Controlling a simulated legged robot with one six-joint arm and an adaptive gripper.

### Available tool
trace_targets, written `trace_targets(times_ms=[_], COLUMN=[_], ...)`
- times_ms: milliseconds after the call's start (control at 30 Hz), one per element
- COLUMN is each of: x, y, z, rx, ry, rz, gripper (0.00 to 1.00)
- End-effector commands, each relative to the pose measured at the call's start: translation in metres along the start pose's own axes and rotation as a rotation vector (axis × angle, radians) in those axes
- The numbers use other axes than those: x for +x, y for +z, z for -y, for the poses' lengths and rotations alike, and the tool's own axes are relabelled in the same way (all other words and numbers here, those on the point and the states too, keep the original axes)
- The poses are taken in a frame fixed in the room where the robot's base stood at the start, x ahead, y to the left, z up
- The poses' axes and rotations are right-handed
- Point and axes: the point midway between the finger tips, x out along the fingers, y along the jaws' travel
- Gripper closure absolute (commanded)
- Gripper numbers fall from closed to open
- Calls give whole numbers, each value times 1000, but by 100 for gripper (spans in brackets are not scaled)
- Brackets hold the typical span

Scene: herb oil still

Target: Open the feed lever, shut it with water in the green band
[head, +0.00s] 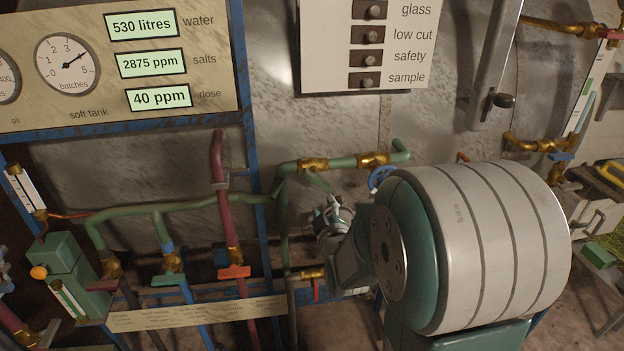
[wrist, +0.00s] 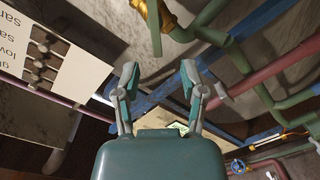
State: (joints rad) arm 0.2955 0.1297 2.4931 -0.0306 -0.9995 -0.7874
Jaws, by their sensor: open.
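In the wrist view the green lever (wrist: 155,32) shows at the top, beyond the fingertips, near the brass valve (wrist: 167,17). No label naming it as the feed lever is readable. My gripper (wrist: 160,80) is open and empty, apart from the lever. In the head view my gripper (head: 332,212) is just below the lever, partly hidden by my arm. A white gauge strip with a green band (head: 577,104) stands at right; its level is too small to read.
A panel (head: 200,60) reads 530 litres water, 2875 ppm salts and 40 ppm dose. A blue handwheel (head: 381,178) is close to my arm. A red-handled pipe (head: 232,271) and blue uprights stand left. A white board (head: 418,30) with several knobs hangs above.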

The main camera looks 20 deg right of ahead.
Motion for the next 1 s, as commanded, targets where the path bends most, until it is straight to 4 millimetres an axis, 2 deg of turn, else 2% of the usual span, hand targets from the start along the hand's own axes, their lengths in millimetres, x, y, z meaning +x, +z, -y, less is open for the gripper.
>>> trace_targets(times_ms=[267,700,833,1000], x=[12,88,103,110], y=[5,2,2,2], z=[-3,-6,-7,-7], rx=[-39,-36,-36,-36], ry=[46,46,46,45], rz=[-29,-29,-29,-28], gripper=[46,46,46,46])
